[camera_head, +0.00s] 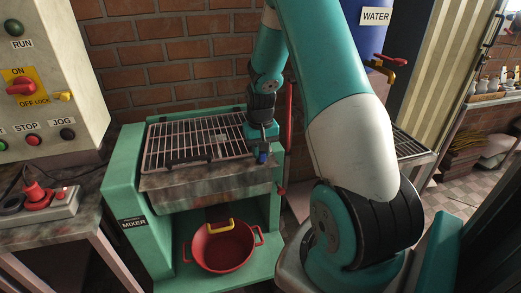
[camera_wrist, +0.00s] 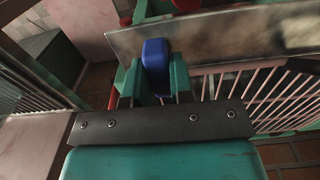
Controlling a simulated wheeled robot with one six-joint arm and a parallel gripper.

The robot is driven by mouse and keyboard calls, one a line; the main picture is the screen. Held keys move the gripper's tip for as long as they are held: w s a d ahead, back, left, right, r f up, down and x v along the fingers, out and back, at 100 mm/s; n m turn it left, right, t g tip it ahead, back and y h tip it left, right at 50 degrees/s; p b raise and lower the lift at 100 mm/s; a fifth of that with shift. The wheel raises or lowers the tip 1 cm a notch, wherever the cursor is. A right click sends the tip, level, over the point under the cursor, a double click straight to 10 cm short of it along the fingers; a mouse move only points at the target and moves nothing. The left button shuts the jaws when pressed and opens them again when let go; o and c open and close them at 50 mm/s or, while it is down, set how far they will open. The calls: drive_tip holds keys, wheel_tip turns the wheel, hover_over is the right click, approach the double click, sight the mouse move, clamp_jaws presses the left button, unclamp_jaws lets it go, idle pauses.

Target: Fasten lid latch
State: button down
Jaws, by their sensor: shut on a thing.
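The mixer (camera_head: 118,190) is a green machine with a barred metal lid (camera_head: 160,150) lying down over its trough. A blue latch handle (camera_head: 262,158) is at the right front corner of the lid. My gripper (camera_head: 264,146) reaches down there and is shut on the blue handle. In the wrist view the blue handle (camera_wrist: 155,56) stands between the two green fingers of my gripper (camera_wrist: 154,84), beside the metal trough and the lid bars (camera_wrist: 270,95). The latch's catch is hidden, so I cannot tell whether it is engaged.
A red pot (camera_head: 222,252) with a yellow-handled thing in it stands on the mixer's lower shelf. A red lever (camera_head: 289,130) rises just right of my gripper. A blue water drum (camera_head: 372,35) is behind.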

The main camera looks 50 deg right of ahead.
idle(0.4)
drive_tip(key=c, duration=1)
unclamp_jaws()
drive_tip(key=shift+r, duration=0.1)
wheel_tip(320, 180, up, 17)
drive_tip(key=shift+r, duration=0.15)
